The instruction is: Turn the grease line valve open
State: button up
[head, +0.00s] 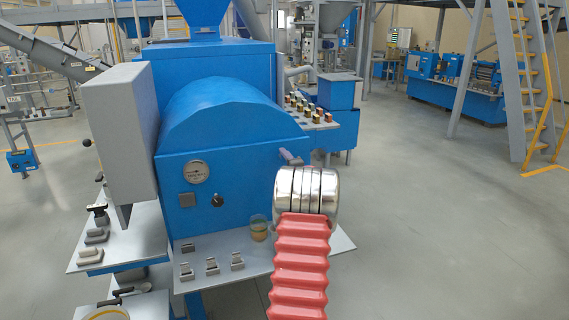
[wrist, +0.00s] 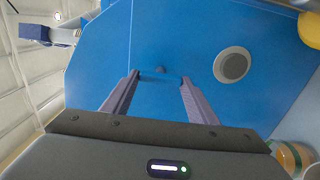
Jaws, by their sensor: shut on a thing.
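My gripper (wrist: 159,78) has its two purple-grey fingers shut on a small blue piece (wrist: 160,92), which spans the gap between the fingertips. It looks like the handle of the grease line valve, but the blue machine behind has the same colour and its outline is hard to make out. I cannot tell how far it is turned. In the head view my arm hides most of the gripper; a purple-grey finger-like part (head: 290,157) shows at the machine's right front edge.
The blue machine (head: 215,110) has a round gauge (head: 195,171) and black knob (head: 217,200) on its front. A grey box (head: 120,130) juts out left. Open floor lies right.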

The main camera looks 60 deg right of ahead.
jog(key=shift+w+a+f, duration=0.15)
jog(key=shift+f, duration=0.2)
jog(key=o, duration=1)
jog(key=shift+r, duration=0.2)
jog(key=shift+o, duration=0.2)
jog(key=v, duration=1.3)
jog(key=shift+s+a, duration=0.2)
jog(key=shift+s, duration=0.15)
